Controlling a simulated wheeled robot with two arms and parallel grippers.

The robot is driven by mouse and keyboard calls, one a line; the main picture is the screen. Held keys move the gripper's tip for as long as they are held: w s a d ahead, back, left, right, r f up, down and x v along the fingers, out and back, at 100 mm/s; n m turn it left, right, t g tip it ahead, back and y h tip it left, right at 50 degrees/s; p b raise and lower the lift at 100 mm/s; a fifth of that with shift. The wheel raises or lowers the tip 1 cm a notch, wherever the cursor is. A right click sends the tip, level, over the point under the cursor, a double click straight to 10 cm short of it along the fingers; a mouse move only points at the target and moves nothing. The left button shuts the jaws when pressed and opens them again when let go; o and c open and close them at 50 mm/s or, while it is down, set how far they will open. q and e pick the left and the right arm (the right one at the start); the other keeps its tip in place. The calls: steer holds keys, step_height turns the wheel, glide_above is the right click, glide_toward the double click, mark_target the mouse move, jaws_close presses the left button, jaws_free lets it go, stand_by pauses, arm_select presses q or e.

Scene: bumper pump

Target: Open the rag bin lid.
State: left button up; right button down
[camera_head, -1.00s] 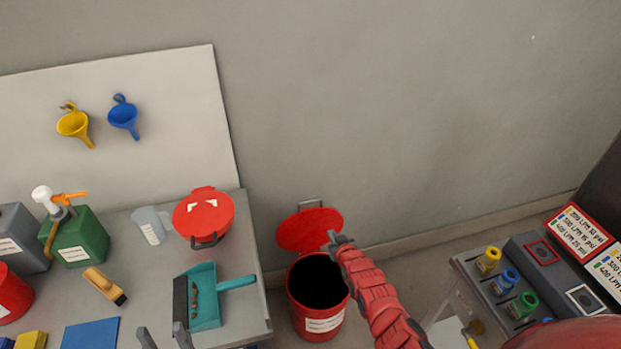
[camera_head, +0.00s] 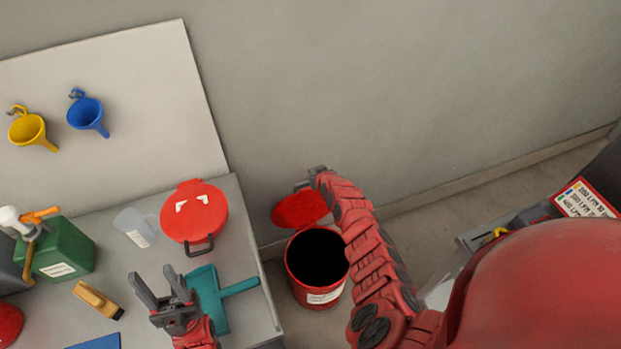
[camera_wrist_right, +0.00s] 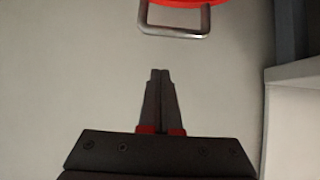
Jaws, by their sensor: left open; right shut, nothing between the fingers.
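The red bin (camera_head: 318,292) stands on the floor by the wall, its dark inside showing. Its label is too small to read. Its red lid (camera_head: 297,209) is up, tilted back towards the wall behind the opening. My right gripper (camera_head: 318,171) is shut and empty, beyond the lid's upper edge; the arm hides part of the lid. In the right wrist view the shut fingers (camera_wrist_right: 160,72) point at a metal handle (camera_wrist_right: 174,32) on a red edge, with a gap between them. My left gripper (camera_head: 157,279) is open and empty over the workbench.
The workbench (camera_head: 240,215) left of the bin holds a red lidded container (camera_head: 194,213), a teal dustpan (camera_head: 208,297), a brush (camera_head: 97,298) and a green can (camera_head: 62,248). A cart with a sign (camera_head: 588,200) stands at the right.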

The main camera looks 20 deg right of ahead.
steer(key=b+x, duration=0.2)
steer(key=x, duration=0.2)
steer(key=shift+f, duration=0.2)
step_height(320, 180, down, 2)
steer(key=shift+f, duration=0.1)
steer(key=shift+s+f, duration=0.15)
steer(key=shift+s, duration=0.15)
steer(key=shift+s+f, duration=0.1)
steer(key=shift+f, duration=0.1)
